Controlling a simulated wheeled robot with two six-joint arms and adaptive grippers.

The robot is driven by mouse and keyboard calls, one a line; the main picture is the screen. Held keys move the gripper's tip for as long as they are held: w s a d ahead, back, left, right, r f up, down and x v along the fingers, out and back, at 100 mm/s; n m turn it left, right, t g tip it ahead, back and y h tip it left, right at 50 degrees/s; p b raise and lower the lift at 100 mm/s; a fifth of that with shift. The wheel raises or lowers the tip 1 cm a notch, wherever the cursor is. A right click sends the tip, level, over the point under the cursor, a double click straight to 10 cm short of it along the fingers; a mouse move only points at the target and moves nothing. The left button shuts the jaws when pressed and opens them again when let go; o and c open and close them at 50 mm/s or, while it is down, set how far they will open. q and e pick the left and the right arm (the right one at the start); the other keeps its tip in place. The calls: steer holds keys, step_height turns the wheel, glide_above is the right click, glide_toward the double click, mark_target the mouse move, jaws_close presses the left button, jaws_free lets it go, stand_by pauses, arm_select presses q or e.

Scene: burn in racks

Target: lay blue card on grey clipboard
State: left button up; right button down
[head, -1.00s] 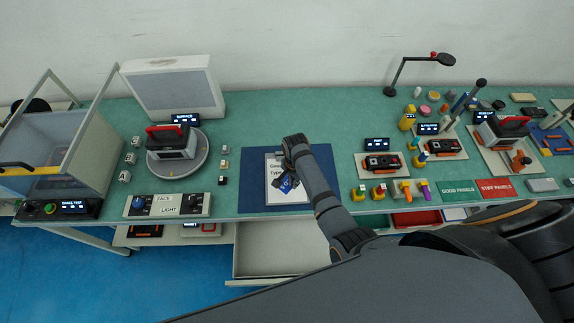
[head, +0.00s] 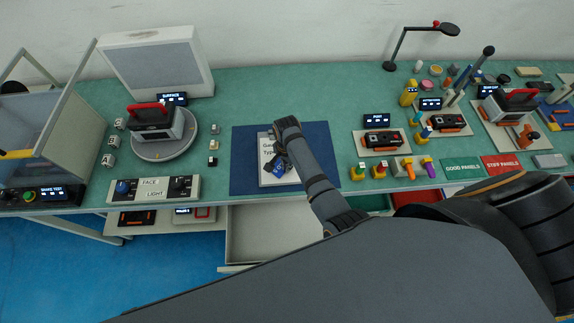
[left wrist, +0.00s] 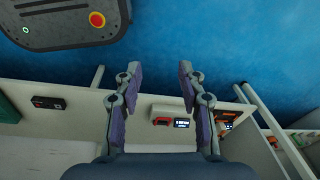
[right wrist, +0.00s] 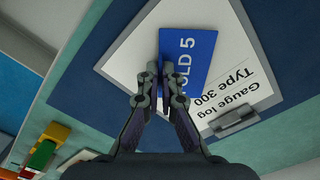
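The blue card (right wrist: 198,56), with white lettering, is over the white sheet of the grey clipboard (right wrist: 237,122). In the head view the card (head: 279,168) shows just below my right gripper. My right gripper (right wrist: 161,78) has its fingertips close together at one long edge of the card and looks shut on it. I cannot tell whether the card touches the sheet. The clipboard lies on a dark blue mat (head: 243,165), partly hidden by my right arm. My left gripper (left wrist: 160,72) is open and empty above the floor, away from the clipboard.
An open drawer (head: 262,240) juts out below the table edge in front of the mat. A round turntable (head: 160,150) with a device stands left. Two device stands and several coloured plugs (head: 405,168) stand right of the mat. The green table behind the mat is clear.

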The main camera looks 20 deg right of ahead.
steer(key=c, duration=1.9)
jaws_free()
steer(key=shift+w+f, duration=0.15)
steer(key=shift+f, duration=0.1)
steer(key=shift+o, duration=1.9)
steer(key=shift+r, duration=0.25)
step_height(320, 180, up, 7)
steer(key=p, duration=0.7)
arm_select(q)
step_height(320, 180, up, 7)
steer(key=s, duration=0.1)
steer(key=shift+s+a, duration=0.15)
steer(key=shift+s, duration=0.15)
arm_select(e)
steer(key=shift+r, duration=2.55)
arm_select(q)
steer(key=shift+r, duration=0.1)
